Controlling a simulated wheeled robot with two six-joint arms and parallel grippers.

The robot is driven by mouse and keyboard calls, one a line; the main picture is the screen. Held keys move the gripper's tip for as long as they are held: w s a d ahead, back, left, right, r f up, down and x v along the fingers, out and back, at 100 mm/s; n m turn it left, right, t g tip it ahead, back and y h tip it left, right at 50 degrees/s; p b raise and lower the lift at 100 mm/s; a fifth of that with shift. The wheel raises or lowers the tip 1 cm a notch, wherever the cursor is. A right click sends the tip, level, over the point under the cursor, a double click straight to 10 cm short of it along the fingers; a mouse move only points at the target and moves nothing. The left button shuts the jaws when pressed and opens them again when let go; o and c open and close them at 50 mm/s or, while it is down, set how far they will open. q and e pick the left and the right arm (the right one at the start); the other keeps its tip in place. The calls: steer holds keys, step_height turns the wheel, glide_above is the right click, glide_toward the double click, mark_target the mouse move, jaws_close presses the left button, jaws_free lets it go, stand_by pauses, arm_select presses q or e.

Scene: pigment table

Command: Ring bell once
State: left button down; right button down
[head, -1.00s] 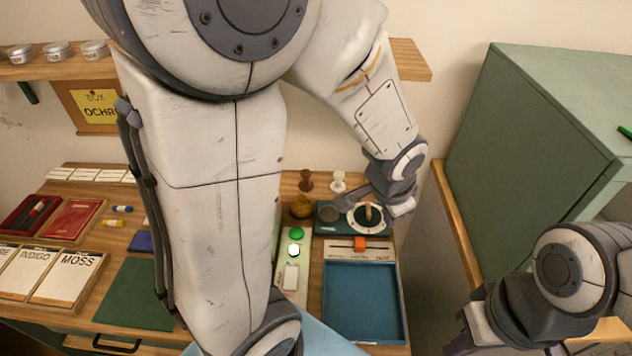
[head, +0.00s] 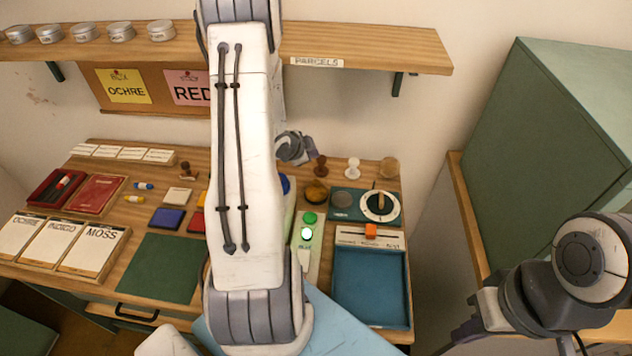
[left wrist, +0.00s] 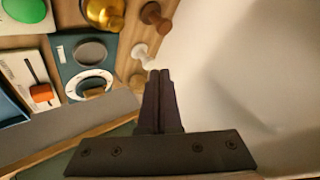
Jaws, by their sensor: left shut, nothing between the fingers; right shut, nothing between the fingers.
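The bell (head: 316,192) is a small brass-gold dome at the back of the table, left of the teal dial unit. It also shows at the top of the left wrist view (left wrist: 103,14). My left gripper (head: 295,147) is behind and left of the bell, partly hidden by my own arm. In the left wrist view its fingers (left wrist: 159,76) are closed together and empty, apart from the bell, pointing toward the white stamp. My right gripper (head: 468,334) is at the lower right, away from the table items, shut and empty.
A brown-handled stamp (head: 320,166) and a white one (head: 352,168) stand behind the bell. A blue tray (head: 371,290) lies nearer. A wall shelf (head: 370,48) hangs above; a green cabinet (head: 520,150) stands right.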

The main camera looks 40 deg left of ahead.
mark_target(313, 185)
arm_select(q)
step_height(313, 185, down, 9)
steer(key=b, duration=0.7)
steer(key=shift+r+b, duration=0.1)
steer(key=shift+b, duration=0.2)
stand_by(1.6)
steer(key=shift+f+b, duration=0.4)
steer(key=shift+f+b, duration=0.55)
steer(key=shift+f, duration=0.05)
stand_by(0.6)
steer(key=shift+d, duration=0.1)
steer(key=shift+r+p, duration=0.85)
steer(key=shift+r, duration=0.2)
